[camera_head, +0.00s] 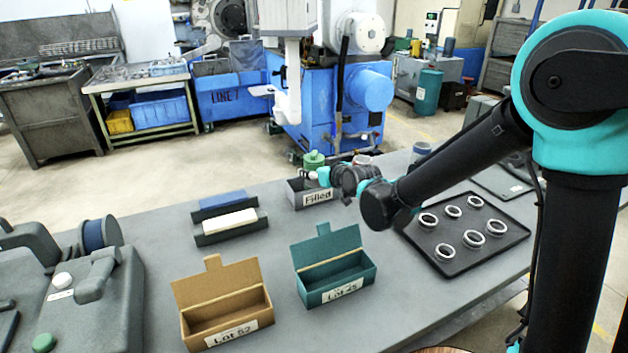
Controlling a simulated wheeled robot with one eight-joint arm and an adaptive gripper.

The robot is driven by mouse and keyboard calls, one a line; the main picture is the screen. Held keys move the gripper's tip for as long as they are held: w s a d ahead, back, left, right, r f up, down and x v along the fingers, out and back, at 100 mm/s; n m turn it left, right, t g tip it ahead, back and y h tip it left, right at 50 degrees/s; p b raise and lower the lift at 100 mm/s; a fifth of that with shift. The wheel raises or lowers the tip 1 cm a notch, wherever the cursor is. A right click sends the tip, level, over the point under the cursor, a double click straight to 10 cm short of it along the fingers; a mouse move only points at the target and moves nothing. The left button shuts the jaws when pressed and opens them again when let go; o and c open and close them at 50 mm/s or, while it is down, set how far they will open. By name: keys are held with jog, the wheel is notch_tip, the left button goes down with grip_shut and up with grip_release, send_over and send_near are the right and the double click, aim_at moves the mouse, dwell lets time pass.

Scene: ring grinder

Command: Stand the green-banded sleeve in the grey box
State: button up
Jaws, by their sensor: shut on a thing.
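The grey box (298,201), labelled "Filled", stands at the back middle of the table. My gripper (316,176) reaches in from the right, just above the box's rim. It is shut on a small pale piece (312,175) at its fingertips, apparently the sleeve. The box's inside is mostly hidden.
A brown box (228,322) "Lot 52" and a green box (340,292) "Lot 25" stand open in front. A black tray (447,262) holds several rings at right. Blue and white pieces lie on dark holders (232,232) at left. A grey machine (85,300) fills the left.

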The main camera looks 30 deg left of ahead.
jog(key=shift+f, duration=1.7)
jog(key=shift+f, duration=0.1)
jog(key=o, duration=0.9)
jog(key=v, duration=1.2)
jog(key=shift+d, duration=0.1)
